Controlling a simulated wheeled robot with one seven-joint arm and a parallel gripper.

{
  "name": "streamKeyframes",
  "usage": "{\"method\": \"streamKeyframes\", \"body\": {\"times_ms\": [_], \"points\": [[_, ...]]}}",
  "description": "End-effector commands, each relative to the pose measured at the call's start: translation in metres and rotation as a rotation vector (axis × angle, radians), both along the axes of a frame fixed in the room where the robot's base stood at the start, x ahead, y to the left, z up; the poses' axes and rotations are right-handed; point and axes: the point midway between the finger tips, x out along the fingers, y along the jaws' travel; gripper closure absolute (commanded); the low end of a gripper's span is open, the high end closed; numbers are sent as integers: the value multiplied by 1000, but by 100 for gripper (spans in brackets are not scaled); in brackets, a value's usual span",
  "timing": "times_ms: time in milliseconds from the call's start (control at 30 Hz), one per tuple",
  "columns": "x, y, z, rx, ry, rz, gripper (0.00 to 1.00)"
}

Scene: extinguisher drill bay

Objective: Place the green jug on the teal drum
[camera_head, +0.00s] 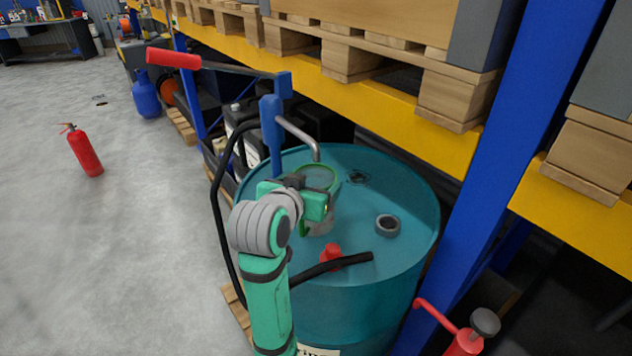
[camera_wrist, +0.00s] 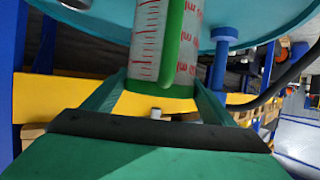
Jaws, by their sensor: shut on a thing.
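The green jug (camera_head: 322,222) has a clear body, a green rim and a green handle. In the head view it is over the top of the teal drum (camera_head: 405,185), partly hidden by my gripper (camera_head: 318,203). My gripper is shut on the jug. In the wrist view the jug (camera_wrist: 146,45) shows red measuring marks, with a finger of my gripper (camera_wrist: 155,92) on each side. The teal drum (camera_wrist: 262,18) fills the top of that view. I cannot tell whether the jug's base touches the drum top.
On the drum are a blue hand pump (camera_head: 271,130) with a red-gripped lever and black hose, a grey ring (camera_head: 387,225) and a red cap (camera_head: 331,256). A blue rack post (camera_head: 500,150) and yellow beam (camera_head: 400,120) stand close behind. Open floor lies left, with a red extinguisher (camera_head: 85,152).

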Motion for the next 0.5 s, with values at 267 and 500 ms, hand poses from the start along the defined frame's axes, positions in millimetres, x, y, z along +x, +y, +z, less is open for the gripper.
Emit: {"method": "streamKeyframes", "body": {"times_ms": [267, 500], "points": [[19, -6, -13, 1, 1, 1, 60], [19, -9, -13, 1, 0, -4, 60]]}}
